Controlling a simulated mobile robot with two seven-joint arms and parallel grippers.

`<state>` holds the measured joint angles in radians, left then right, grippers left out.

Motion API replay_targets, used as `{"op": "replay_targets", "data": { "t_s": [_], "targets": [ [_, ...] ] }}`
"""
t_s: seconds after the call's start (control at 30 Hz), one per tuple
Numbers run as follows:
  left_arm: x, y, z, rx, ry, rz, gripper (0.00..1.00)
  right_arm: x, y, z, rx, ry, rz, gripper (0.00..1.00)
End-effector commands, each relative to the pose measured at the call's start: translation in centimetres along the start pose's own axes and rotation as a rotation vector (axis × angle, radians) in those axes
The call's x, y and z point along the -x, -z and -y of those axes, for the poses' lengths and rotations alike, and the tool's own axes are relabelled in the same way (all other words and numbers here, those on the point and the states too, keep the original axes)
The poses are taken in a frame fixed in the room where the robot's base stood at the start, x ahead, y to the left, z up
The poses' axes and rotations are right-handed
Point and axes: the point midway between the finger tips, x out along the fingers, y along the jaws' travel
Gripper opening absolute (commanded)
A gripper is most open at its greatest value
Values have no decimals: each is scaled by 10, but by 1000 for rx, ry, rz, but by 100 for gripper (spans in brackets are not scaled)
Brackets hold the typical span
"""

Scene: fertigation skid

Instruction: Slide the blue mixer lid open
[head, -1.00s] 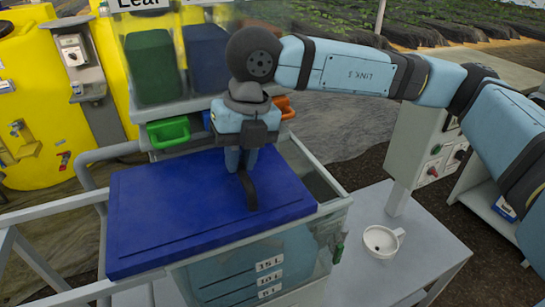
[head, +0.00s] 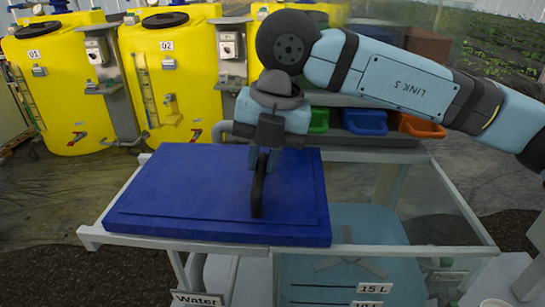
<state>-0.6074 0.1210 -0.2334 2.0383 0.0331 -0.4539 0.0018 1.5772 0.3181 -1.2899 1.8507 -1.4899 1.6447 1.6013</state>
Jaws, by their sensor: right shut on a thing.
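The blue mixer lid (head: 190,195) is a flat slab lying on a pale frame. It sits to the left of the clear mixer tank (head: 385,250), whose top shows open to the right of the lid's right edge. The lid's black upright handle (head: 258,195) stands near its right part. My right gripper (head: 262,160) comes down from above and is shut on the handle; the fingertips are partly hidden behind the gripper's body and handle. My left gripper is not in view.
Green, blue and orange bins (head: 365,122) stand behind the tank. Yellow tanks (head: 60,80) with switch boxes stand at the back left. A sign reading "Water" (head: 197,299) hangs below the frame.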

Motion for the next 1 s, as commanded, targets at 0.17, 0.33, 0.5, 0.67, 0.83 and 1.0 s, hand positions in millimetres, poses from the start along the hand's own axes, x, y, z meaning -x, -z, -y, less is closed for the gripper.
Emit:
{"op": "replay_targets", "data": {
  "t_s": [0.17,0.33,0.5,0.67,0.83,1.0],
  "targets": [
    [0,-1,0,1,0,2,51,1,-1,0,-1,-1,2,0],
    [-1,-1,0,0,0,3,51,1,0,0,0,-1,2,42],
    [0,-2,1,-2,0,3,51,0,0,0,0,-1,1,42],
    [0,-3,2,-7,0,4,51,7,-1,0,0,-1,3,42],
    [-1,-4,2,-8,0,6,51,35,-1,0,0,-2,5,42],
    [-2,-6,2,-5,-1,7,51,76,-1,0,-1,-3,6,42]
  ]
}}
